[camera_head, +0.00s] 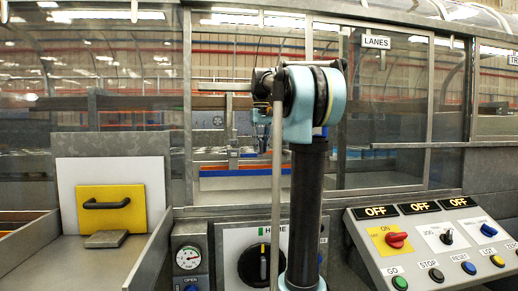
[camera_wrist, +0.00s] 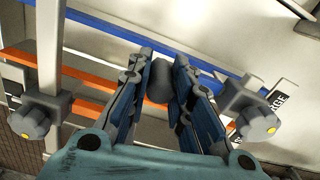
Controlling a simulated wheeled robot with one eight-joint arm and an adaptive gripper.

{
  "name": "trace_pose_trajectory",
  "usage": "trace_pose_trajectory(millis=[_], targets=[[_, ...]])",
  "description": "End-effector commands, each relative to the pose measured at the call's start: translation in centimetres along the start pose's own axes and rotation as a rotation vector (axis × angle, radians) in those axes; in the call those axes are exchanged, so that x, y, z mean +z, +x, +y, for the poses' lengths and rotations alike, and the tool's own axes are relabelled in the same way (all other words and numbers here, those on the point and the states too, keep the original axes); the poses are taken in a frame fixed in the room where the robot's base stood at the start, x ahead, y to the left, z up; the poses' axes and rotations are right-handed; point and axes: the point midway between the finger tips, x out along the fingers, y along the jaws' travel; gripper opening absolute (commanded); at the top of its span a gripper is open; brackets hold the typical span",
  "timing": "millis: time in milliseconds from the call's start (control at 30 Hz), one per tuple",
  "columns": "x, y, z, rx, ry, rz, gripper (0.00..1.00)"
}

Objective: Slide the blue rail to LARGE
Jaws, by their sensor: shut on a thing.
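The blue rail (camera_wrist: 110,27) runs slantwise across the wrist view, from the upper left down to the right, past my fingertips. My gripper (camera_wrist: 161,72) has its two blue-padded fingers closed on a round grey knob (camera_wrist: 159,86), at the rail. The fingers hide how the knob joins the rail. A white label (camera_wrist: 277,98), partly cut off and ending in "RGE", stands right of my gripper. In the head view the blue rail (camera_head: 240,172) shows behind the window; my arm hides part of it, and the gripper is not clear there.
An orange rail (camera_wrist: 85,69) runs beside the blue one. The head view shows a control panel (camera_head: 430,245) at right and a yellow handled plate (camera_head: 110,208) at left.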

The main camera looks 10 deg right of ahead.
Motion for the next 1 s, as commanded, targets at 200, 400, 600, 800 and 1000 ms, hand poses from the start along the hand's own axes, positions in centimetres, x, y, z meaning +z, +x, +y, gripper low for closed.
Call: trace_pose_trajectory(millis=[200,400,600,800,1000], targets=[[1.5,0.0,-0.2,0.000,0.000,-0.001,0.00],[1.7,0.0,-0.3,-0.001,0.000,-0.004,0.00],[1.7,0.0,-0.3,-0.001,0.000,-0.004,0.41],[1.6,0.0,-0.2,0.000,0.000,-0.002,0.41],[1.5,-0.3,-0.2,0.000,0.000,-0.001,0.41]])
